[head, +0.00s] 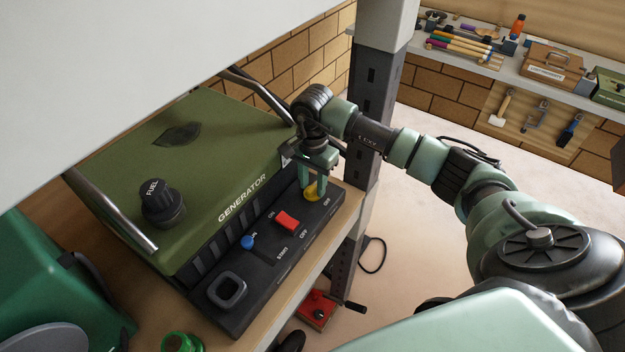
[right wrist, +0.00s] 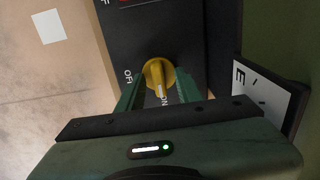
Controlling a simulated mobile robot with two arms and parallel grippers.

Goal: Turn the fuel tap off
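The fuel tap is a yellow round knob (head: 312,192) on the black front panel (head: 262,262) of the green generator (head: 200,180). In the right wrist view the knob (right wrist: 158,74) has a raised grip whose pale mark points down at the ON label; OFF is printed to its left. My right gripper (head: 312,180) is over the knob from above. In the right wrist view its two green fingers (right wrist: 158,88) are apart, one on each side of the knob, with small gaps showing. Whether they touch lower down is hidden. My left gripper is not in view.
A red rocker switch (head: 286,220), a blue button (head: 248,242) and a black FUEL cap (head: 162,203) are nearby. A dark shelf post (head: 375,110) stands close behind my right wrist. A white shelf (head: 150,60) overhangs the generator. A tagged plate (right wrist: 262,97) is beside the gripper.

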